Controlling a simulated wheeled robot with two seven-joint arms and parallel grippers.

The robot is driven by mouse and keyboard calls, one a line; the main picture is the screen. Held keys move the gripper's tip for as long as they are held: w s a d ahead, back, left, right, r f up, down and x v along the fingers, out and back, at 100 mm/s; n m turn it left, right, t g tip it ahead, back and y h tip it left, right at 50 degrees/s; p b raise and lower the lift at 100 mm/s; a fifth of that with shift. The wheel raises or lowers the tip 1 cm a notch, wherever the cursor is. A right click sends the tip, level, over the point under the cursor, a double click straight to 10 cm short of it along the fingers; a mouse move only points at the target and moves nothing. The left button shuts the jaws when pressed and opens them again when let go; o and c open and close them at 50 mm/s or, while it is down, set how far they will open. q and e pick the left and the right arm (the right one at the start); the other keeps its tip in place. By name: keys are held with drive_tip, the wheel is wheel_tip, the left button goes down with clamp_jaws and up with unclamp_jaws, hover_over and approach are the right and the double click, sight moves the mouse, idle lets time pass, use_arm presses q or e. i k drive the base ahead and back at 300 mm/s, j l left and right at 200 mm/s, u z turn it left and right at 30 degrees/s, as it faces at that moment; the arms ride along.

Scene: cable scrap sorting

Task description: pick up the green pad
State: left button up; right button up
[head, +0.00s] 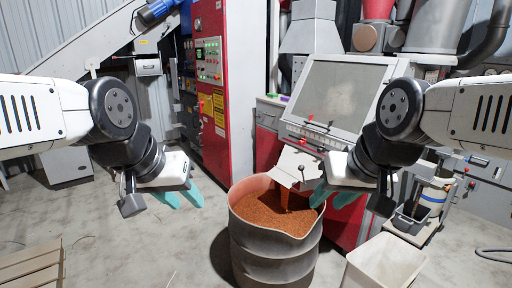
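A small green item (272,95), which looks like the green pad, lies on top of the red cabinet beside the sloped screen machine. It is far off and small, so its shape is hard to tell. My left gripper (181,197) has teal fingers spread apart with nothing between them, in front and to the left of the drum. My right gripper (332,196) also has its teal fingers apart and looks empty, over the right side of the drum. Both grippers are well apart from the green item.
A grey drum (270,262) filled with copper-coloured granules stands in the middle under a chute (298,168). A purple item (284,99) lies next to the green one. A pale bin (385,262) stands at front right, a wooden pallet (30,268) at front left. The left floor is mostly clear.

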sight(271, 95)
drive_tip(key=i+j+u, duration=0.55)
drive_tip(key=i+u, duration=0.25)
drive_tip(key=i+j+u, duration=0.1)
drive_tip(key=i+u, duration=0.3)
drive_tip(key=i, duration=0.8)
drive_tip(key=i+j+z, duration=0.15)
drive_tip(key=i, duration=0.7)
drive_tip(key=i+z, duration=0.35)
drive_tip(key=i, duration=0.25)
drive_tip(key=i+z, duration=0.35)
drive_tip(key=i, duration=0.25)
drive_tip(key=i+j+z, duration=0.35)
drive_tip(key=i, duration=0.2)
drive_tip(key=i+l+z, duration=0.15)
drive_tip(key=i+z, duration=0.15)
drive_tip(key=z, duration=0.2)
drive_tip(key=i+z, duration=0.35)
drive_tip(key=z, duration=0.15)
drive_tip(key=i+z, duration=0.3)
drive_tip(key=z, duration=0.2)
drive_tip(key=i+j+z, duration=0.2)
drive_tip(key=z, duration=0.25)
drive_tip(key=i+z, duration=0.2)
drive_tip(key=i, duration=0.3)
drive_tip(key=i+j+z, duration=0.2)
drive_tip(key=i, duration=0.3)
